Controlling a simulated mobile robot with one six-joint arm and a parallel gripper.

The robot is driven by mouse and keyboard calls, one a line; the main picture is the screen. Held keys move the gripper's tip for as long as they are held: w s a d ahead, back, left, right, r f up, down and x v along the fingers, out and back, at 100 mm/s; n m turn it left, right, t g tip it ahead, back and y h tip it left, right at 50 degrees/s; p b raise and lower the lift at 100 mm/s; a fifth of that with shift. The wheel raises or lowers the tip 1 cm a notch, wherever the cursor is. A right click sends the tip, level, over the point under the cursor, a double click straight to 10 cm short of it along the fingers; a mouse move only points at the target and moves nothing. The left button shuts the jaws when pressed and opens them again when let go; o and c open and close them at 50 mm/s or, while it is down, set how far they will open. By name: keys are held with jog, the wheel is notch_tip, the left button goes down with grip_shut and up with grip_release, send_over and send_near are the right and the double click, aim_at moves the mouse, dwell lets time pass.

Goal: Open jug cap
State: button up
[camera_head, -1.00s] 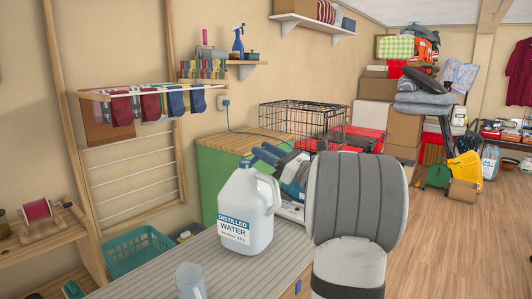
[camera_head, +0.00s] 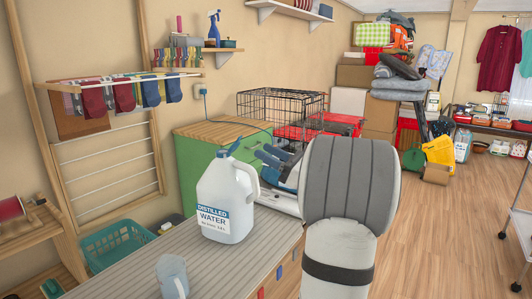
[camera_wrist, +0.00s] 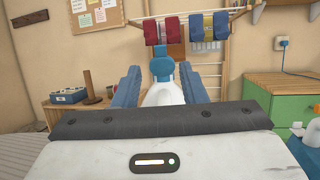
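A white jug (camera_head: 228,205) labelled "DISTILLED WATER" stands upright on the grey ribbed counter (camera_head: 200,258). Its blue cap (camera_head: 234,147) sticks up at a tilt above the neck. In the wrist view the cap (camera_wrist: 163,53) shows as a raised blue disc above the white jug top (camera_wrist: 162,95), seen between my fingers. My gripper (camera_wrist: 160,85) is open, its two blue fingers apart with nothing between their pads. In the head view my gripper (camera_head: 270,156) is right of the jug top, beyond the handle, partly hidden by my arm.
A clear cup (camera_head: 172,277) stands on the counter in front of the jug. A green cabinet (camera_head: 200,165) and a wire crate (camera_head: 280,115) stand behind. A teal basket (camera_head: 125,247) is at left. Open wooden floor (camera_head: 445,240) lies to the right.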

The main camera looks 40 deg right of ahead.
aim_at(240, 139)
jog(key=w+a+r+g+p, duration=0.1)
jog(key=w+p, duration=0.2)
jog(key=p, duration=0.5)
jog(key=w+a+r+g+h+p, duration=0.1)
jog(key=w+a+p, duration=0.1)
jog(key=p, duration=0.7)
jog(key=w+a+r+g+h+p, duration=0.1)
jog(key=w+p, duration=0.3)
jog(key=p, duration=0.5)
jog(key=shift+w+a, duration=0.1)
jog(key=shift+a, duration=0.5)
grip_shut()
